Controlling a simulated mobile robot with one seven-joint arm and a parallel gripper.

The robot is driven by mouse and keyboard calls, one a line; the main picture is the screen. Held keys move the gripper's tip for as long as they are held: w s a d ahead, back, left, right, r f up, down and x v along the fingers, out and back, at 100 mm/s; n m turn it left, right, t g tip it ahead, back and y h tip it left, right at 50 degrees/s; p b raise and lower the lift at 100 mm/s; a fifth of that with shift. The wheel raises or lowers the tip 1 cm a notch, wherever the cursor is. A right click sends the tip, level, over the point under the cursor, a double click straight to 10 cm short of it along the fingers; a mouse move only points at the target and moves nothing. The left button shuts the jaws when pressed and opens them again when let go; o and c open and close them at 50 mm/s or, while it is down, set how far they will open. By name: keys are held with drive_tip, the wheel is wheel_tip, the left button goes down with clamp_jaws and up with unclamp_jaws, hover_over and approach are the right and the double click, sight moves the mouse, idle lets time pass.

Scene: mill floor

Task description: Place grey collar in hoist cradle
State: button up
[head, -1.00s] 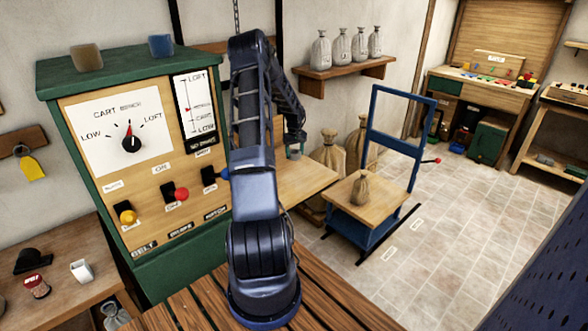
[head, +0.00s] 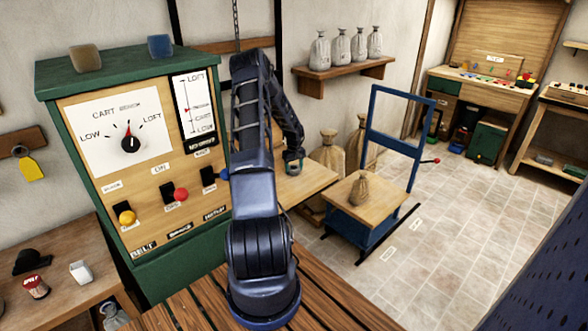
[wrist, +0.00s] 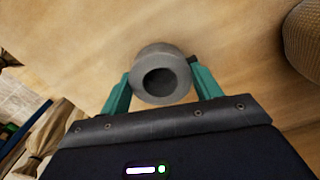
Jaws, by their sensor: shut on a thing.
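My gripper (head: 293,166) is at the end of my arm, over or near a light wooden surface (head: 308,184) behind the green control cabinet. In the wrist view my gripper (wrist: 160,82) has its teal fingers closed on either side of the grey collar (wrist: 162,57). The collar is a short grey ring with a dark round hole facing the camera. A wooden surface (wrist: 240,55) lies beyond it; whether the collar touches it I cannot tell. In the head view the collar is too small to make out. I cannot identify the hoist cradle with certainty; my arm hides part of that area.
The green cabinet (head: 160,262) with dial and buttons stands left of my arm. A chain (head: 237,20) hangs behind. Sacks (head: 328,155) stand beyond the wooden surface. A blue cart (head: 372,232) carries a small sack (head: 360,190). A woven sack (wrist: 303,38) is close on the wrist view's right.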

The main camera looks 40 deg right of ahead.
sight(294, 168)
drive_tip(key=shift+f, duration=0.1)
drive_tip(key=o, duration=1.1)
wheel_tip(294, 168, up, 12)
drive_tip(key=shift+r, duration=0.15)
